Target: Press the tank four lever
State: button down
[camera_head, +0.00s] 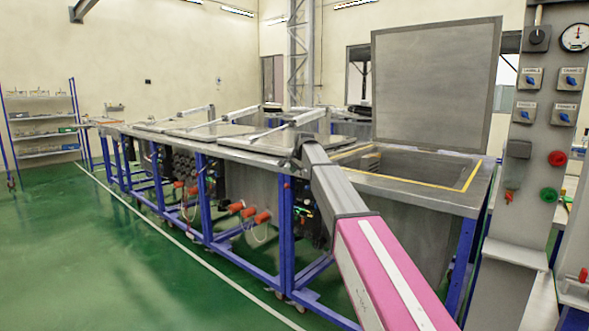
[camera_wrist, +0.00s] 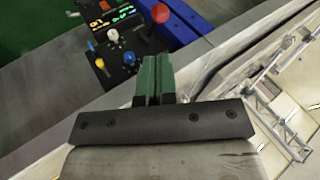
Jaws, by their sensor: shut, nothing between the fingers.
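My gripper (camera_wrist: 154,62) is shut and empty, its green fingers pressed together in the wrist view. Ahead of the fingertips is a dark control box (camera_wrist: 120,72) with small coloured knobs: a white one (camera_wrist: 113,36), a blue one (camera_wrist: 129,58) and a yellow one (camera_wrist: 90,46). A larger red knob (camera_wrist: 160,13) lies farther up, near a blue frame post. The fingertips look apart from all of them. I cannot tell which one is the tank four lever. In the head view my arm reaches the tank row and hides part of the box area.
The tank row has a metal rim (camera_head: 230,155) and blue legs (camera_head: 286,235). The nearest tank's lid (camera_head: 437,85) stands upright. Orange handles (camera_head: 262,216) stick out below the rim. A grey control column (camera_head: 535,150) stands at right. The green floor (camera_head: 120,240) at left is clear.

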aim_at(287, 185)
jog(key=x, duration=1)
jog(key=shift+s+f, duration=0.1)
